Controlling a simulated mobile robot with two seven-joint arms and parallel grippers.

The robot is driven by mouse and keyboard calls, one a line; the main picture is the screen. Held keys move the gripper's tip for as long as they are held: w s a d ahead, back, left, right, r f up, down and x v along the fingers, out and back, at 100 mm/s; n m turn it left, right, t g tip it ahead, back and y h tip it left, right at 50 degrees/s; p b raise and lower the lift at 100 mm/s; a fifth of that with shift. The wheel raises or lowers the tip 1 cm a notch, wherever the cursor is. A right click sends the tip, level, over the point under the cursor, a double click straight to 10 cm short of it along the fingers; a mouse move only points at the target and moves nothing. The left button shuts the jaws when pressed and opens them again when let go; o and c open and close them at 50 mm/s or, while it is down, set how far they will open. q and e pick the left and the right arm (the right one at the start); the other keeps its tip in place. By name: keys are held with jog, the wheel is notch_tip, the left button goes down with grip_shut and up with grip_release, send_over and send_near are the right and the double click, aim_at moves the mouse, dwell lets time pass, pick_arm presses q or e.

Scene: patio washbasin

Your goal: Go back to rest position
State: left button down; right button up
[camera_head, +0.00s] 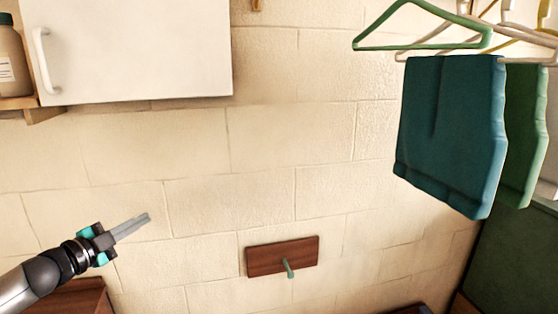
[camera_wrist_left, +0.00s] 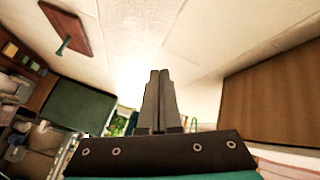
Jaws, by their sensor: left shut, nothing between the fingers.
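My left gripper (camera_head: 133,226) comes in from the lower left in the head view. Its fingers are together and empty, in front of the tiled wall and pointing to the upper right. In the left wrist view the gripper (camera_wrist_left: 159,75) shows from behind, with both fingers side by side and nothing between them. My right gripper is in neither view.
A white wall cabinet (camera_head: 135,50) hangs at upper left, beside a shelf with a bottle (camera_head: 12,62). A wooden plate with a peg (camera_head: 266,258) is on the wall. Teal shorts (camera_head: 450,130) and hangers (camera_head: 420,45) hang at right. The middle wall area is clear.

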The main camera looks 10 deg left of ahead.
pick_arm(q)
jog(key=s+d+f+n+g+y, duration=0.2)
jog(key=s+d+f+n, duration=0.25)
jog(key=d+f, duration=0.4)
jog(key=s+d+f+n+g+y, duration=0.3)
jog(key=s+d+f+n, duration=0.15)
jog(key=d+f, duration=0.45)
jog(key=s+d+f+n+g, duration=0.2)
jog(key=s+d+g, duration=0.2)
jog(key=s, duration=0.8)
jog(key=s+d+f+n+g, duration=0.15)
jog(key=s+d+g, duration=0.3)
jog(key=s, duration=0.65)
notch_tip(320, 180, down, 31)
jog(key=s+g+b, duration=0.1)
jog(key=s+b, duration=0.1)
jog(key=b, duration=0.8)
jog(key=s+a+f+b, duration=0.1)
jog(key=s+f+b, duration=0.2)
jog(key=s+f, duration=0.2)
jog(key=s+f+g+b, duration=0.1)
jog(key=s+f+b, duration=0.2)
jog(key=f, duration=0.8)
jog(key=s+a+f+b, duration=0.1)
jog(key=s+f+b, duration=0.3)
jog(key=s+f, duration=0.3)
jog(key=shift+s+a+f, duration=0.3)
jog(key=shift+a+f, duration=0.05)
jog(key=shift+f, duration=0.65)
